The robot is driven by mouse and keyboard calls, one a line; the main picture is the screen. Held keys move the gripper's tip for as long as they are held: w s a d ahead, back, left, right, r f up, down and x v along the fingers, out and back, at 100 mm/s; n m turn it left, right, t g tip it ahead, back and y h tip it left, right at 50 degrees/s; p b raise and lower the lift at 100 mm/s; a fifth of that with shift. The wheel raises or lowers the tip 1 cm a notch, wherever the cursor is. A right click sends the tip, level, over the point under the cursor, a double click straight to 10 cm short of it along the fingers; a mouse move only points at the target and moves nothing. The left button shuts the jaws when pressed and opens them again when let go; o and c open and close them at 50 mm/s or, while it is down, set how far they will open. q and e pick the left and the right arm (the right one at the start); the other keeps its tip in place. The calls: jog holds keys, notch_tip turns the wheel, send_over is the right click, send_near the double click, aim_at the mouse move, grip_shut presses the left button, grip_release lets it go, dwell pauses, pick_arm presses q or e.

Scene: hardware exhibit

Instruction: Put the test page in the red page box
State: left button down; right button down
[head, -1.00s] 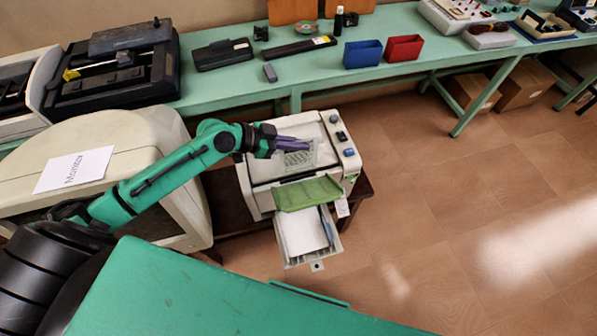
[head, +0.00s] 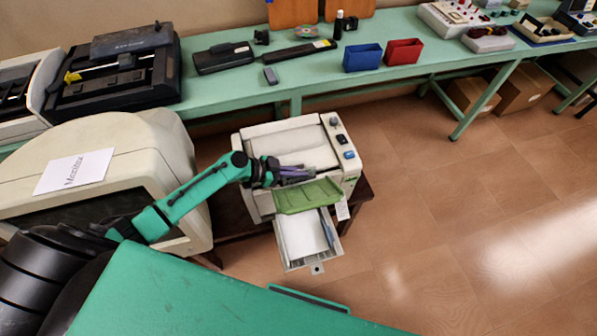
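The red page box (head: 403,52) stands open-topped on the green bench at the back, just right of a similar blue box (head: 362,58). A beige printer (head: 282,139) stands below the bench in the middle. My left gripper (head: 308,173), with purple fingers, is low over the printer's front, just behind its green flap (head: 310,196). A greyish patch (head: 322,156) shows beside the fingers; it may be the test page, but I cannot tell whether the fingers hold it. The finger gap is too small to read. My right gripper is out of view.
The printer's front tray (head: 296,262) sticks out with white paper in it. A large beige monitor with a paper label (head: 75,171) stands at left. A stapler-like black device (head: 223,57) and other items lie on the bench.

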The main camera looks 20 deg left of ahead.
pick_arm(q)
jog(key=c, duration=1.1)
grip_release()
